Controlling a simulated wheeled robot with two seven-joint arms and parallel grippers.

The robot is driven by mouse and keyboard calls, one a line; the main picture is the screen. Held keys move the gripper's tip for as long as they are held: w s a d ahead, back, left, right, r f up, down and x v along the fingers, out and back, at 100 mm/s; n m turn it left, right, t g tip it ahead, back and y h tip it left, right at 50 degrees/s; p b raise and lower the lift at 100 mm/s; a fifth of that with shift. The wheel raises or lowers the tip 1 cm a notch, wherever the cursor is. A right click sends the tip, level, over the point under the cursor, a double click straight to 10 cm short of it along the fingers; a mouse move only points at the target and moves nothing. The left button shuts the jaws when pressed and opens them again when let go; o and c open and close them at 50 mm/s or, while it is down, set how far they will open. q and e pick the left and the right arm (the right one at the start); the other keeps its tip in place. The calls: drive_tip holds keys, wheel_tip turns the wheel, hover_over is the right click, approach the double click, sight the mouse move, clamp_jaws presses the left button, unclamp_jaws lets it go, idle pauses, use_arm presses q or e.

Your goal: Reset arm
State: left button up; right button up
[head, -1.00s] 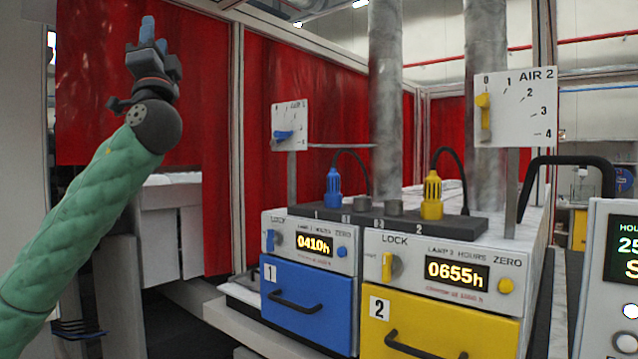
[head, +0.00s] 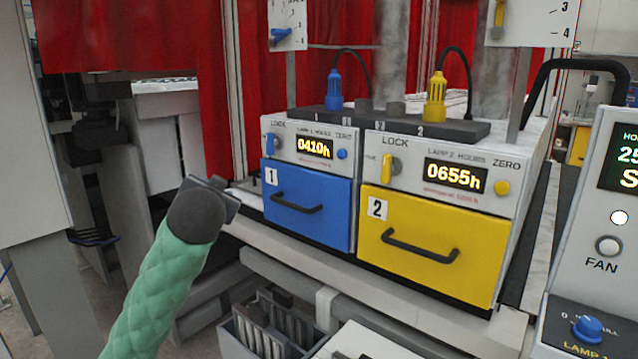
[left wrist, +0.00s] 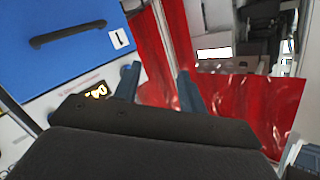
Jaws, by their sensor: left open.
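My left arm in its green sleeve comes in from the lower left of the head view. It ends in a dark wrist, left of the blue drawer 1 (head: 305,205) and apart from it in the picture. The fingers are mostly hidden behind the wrist there. In the left wrist view, the two blue-grey fingers of my left gripper (left wrist: 158,87) are spread apart with nothing between them. Past them are a red curtain and the blue drawer front with its black handle (left wrist: 68,34). My right gripper is not in view.
Yellow drawer 2 (head: 430,245) sits right of the blue one, below displays reading 0410h and 0655h. A grey bin (head: 265,335) with dark slats stands below. A control panel (head: 600,240) stands at the right. Red curtains (head: 270,100) hang behind.

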use_arm(q)
drive_tip(key=s+d+f+g+h, duration=0.1)
drive_tip(key=s+d+f+g, duration=0.1)
drive_tip(key=s+f, duration=0.65)
drive_tip(key=s+d+f+g+h, duration=0.2)
drive_tip(key=s+f+g, duration=0.1)
drive_tip(key=f, duration=1.1)
drive_tip(key=s+d+f+g+h, duration=0.15)
drive_tip(key=s+f, duration=0.45)
drive_tip(key=f, duration=0.6)
drive_tip(key=s+d+f+n+g, duration=0.1)
drive_tip(key=s+f+g, duration=0.2)
drive_tip(key=s+f, duration=0.7)
drive_tip(key=s+d+f+g, duration=0.1)
drive_tip(key=s+f+g, duration=0.3)
drive_tip(key=s+f, duration=0.7)
drive_tip(key=s, duration=0.6)
drive_tip(key=shift+s+d+n+p, duration=0.15)
drive_tip(key=shift+d+n+p, duration=0.15)
drive_tip(key=shift+n+p, duration=0.1)
